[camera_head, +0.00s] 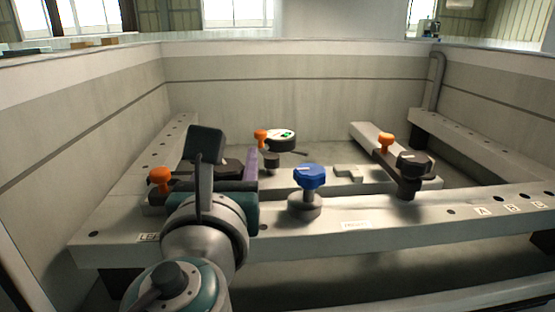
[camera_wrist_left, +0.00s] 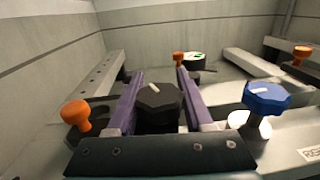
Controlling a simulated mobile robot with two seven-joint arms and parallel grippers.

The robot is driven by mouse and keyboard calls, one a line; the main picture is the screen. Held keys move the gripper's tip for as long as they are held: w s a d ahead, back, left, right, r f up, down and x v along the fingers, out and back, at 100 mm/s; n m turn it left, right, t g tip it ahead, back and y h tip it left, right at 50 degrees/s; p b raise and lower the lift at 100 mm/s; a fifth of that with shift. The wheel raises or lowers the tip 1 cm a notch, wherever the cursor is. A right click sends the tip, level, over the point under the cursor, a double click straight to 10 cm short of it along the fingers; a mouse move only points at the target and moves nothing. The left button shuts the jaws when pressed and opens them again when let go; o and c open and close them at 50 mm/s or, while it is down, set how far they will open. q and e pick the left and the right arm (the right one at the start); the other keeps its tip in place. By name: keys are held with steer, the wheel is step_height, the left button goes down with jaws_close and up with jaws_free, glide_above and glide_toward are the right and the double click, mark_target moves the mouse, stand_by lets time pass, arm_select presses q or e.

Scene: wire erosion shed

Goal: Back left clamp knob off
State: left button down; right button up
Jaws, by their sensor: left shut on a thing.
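The left clamp's black, many-sided knob (camera_wrist_left: 158,98) has a white mark on top. In the left wrist view it sits between the two purple fingers of my left gripper (camera_wrist_left: 160,84), which is shut on it. In the head view the gripper (camera_head: 228,168) is at the left of the front rail, and my wrist partly hides the knob. The clamp's orange handle (camera_head: 160,178) stands to the left of the fingers; it also shows in the left wrist view (camera_wrist_left: 76,115). My right gripper is out of view.
A blue knob (camera_head: 310,177) on a grey post stands right of my gripper. A clamp with a green-marked knob (camera_head: 281,139) is behind. Another clamp with a dark knob (camera_head: 414,163) and orange handle (camera_head: 385,143) is at right. Tank walls (camera_head: 300,85) enclose the rails.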

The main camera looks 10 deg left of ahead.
arm_select(q)
steer(key=shift+a+n+y, duration=0.15)
steer(key=shift+n+y, duration=0.45)
steer(key=shift+y, duration=0.3)
steer(key=shift+g, duration=0.3)
steer(key=shift+c, duration=1.4)
jaws_free()
steer(key=shift+s, duration=0.15)
steer(key=v, duration=0.9)
steer(key=shift+s, duration=0.35)
